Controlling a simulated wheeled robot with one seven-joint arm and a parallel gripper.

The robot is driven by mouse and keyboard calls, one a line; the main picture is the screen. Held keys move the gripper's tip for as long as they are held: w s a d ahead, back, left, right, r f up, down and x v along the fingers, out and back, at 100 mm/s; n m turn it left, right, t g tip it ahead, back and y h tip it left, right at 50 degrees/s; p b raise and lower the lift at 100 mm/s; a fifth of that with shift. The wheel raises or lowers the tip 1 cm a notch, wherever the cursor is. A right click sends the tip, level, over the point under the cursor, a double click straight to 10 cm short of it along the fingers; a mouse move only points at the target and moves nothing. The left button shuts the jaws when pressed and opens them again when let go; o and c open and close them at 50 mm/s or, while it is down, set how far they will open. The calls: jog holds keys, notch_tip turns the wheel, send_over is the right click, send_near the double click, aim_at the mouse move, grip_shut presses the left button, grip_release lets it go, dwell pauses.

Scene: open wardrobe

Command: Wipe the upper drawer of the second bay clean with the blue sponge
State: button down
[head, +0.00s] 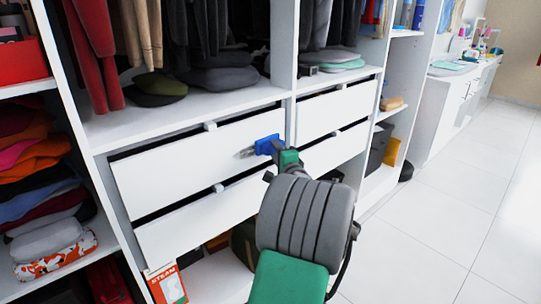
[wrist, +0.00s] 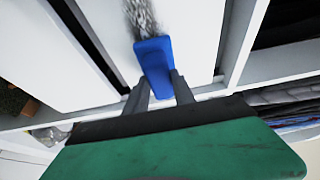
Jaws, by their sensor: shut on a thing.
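The blue sponge (head: 266,145) is held in my gripper (head: 278,150) against or very near the white front of the upper drawer (head: 170,170) of the second bay, near its right end. A grey speckled smudge (head: 246,153) shows on the drawer front just left of the sponge. In the wrist view, the sponge (wrist: 154,60) sits between the two fingers of my gripper (wrist: 160,86), and the smudge (wrist: 141,15) runs from its far edge out of the picture. The drawer is closed. The sponge hides the drawer face behind it.
A lower drawer (head: 200,217) lies below, and another drawer pair (head: 335,110) stands to the right past an upright post (head: 284,50). Folded clothes (head: 40,180) fill the left bay. An orange-white box (head: 167,285) stands low. The tiled floor (head: 440,210) at right is clear.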

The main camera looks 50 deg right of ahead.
jog(key=shift+w+a+p, duration=0.25)
jog(key=shift+a, duration=0.75)
jog(key=shift+w+a+p, duration=0.2)
jog(key=shift+a, duration=0.75)
jog(key=shift+w+a+p, duration=0.25)
jog(key=shift+a, duration=0.75)
jog(key=shift+w+a+p, duration=1)
jog(key=shift+a+p, duration=0.9)
jog(key=shift+a, duration=2.4)
jog(key=s+d+b, duration=0.2)
jog(key=d+b, duration=0.1)
jog(key=d, duration=0.5)
jog(key=s+d+b, duration=0.2)
jog(key=d+b, duration=0.1)
jog(key=d, duration=0.6)
jog(key=shift+d, duration=0.3)
jog(key=shift+s, duration=0.1)
jog(key=s+a+b, duration=0.1)
jog(key=s, duration=0.5)
jog(key=shift+s+a+b, duration=0.25)
jog(key=shift+s+b, duration=0.1)
jog(key=shift+b, duration=0.05)
